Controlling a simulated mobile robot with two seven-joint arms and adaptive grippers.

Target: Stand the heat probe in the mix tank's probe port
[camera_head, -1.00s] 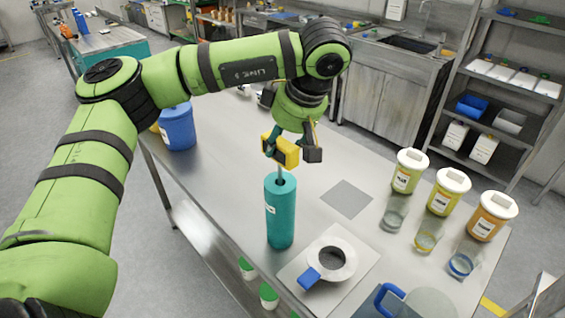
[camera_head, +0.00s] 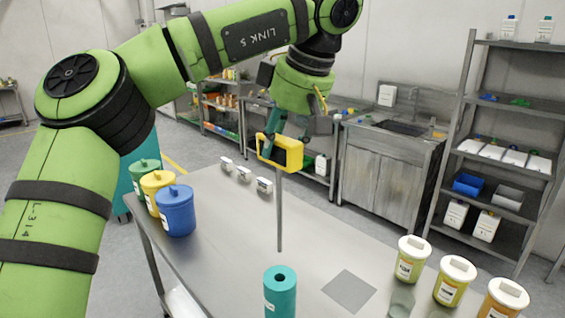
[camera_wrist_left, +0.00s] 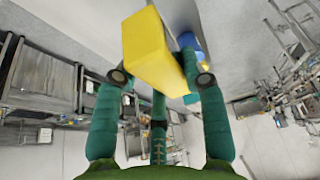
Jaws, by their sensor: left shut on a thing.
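The heat probe (camera_head: 279,210) has a yellow block handle and a long thin grey rod. My left gripper (camera_head: 285,145) is shut on the yellow handle, and the rod hangs about upright. The rod's lower tip is out in the open and shows just above the teal cylinder (camera_head: 281,292) with a dark hole in its top. My right gripper is not in view.
Green, yellow and blue lidded pots (camera_head: 176,212) stand at the table's left edge. Small white blocks (camera_head: 244,174) lie along the back edge. White-lidded jars (camera_head: 411,258) stand at the right. A grey square (camera_head: 349,291) lies on the table (camera_head: 235,225), whose middle is clear.

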